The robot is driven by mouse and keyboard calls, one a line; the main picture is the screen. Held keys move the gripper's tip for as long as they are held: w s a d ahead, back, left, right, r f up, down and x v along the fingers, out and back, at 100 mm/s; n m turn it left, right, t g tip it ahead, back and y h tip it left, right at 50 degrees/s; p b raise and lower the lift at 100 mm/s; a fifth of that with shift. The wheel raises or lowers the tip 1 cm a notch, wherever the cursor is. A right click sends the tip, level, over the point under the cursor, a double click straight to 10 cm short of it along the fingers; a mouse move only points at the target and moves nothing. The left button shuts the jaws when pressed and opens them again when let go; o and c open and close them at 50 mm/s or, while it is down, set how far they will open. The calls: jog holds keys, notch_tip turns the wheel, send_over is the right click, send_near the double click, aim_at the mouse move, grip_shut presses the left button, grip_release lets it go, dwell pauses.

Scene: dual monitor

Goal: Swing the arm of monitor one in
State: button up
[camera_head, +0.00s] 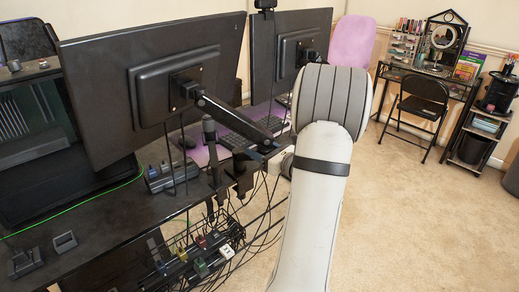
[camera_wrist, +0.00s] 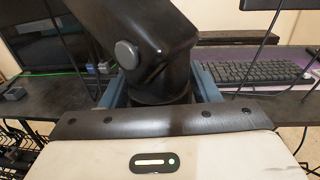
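The nearer monitor (camera_head: 105,95) is seen from behind at the left of the head view. Its black arm (camera_head: 228,112) runs from the back mount down right to a joint (camera_head: 264,152) beside my wrist. In the wrist view the black arm (camera_wrist: 135,40) slopes down to a thick joint (camera_wrist: 160,85). My gripper (camera_wrist: 160,92) has one blue-grey finger on each side of this joint. The fingers are apart with the joint between them; I cannot tell whether they press on it. My own arm hides most of the gripper in the head view.
A second monitor (camera_head: 285,40) stands behind the first. A keyboard (camera_head: 250,130) lies on the black desk (camera_head: 110,215), and also shows in the wrist view (camera_wrist: 258,71). Cables and plugs (camera_head: 200,255) hang under the desk edge. Carpet (camera_head: 420,220) at the right is clear.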

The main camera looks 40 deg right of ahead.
jog(key=shift+a+f, duration=0.1)
jog(key=c, duration=1.1)
jog(key=shift+o, duration=0.9)
jog(key=w+a+b, duration=0.1)
jog(key=a+b, duration=0.1)
jog(key=a, duration=0.4)
jog(key=shift+w, duration=0.35)
jog(key=o, duration=1.2)
jog(key=shift+a, duration=0.2)
jog(key=shift+d, duration=0.15)
jog(key=shift+d, duration=0.1)
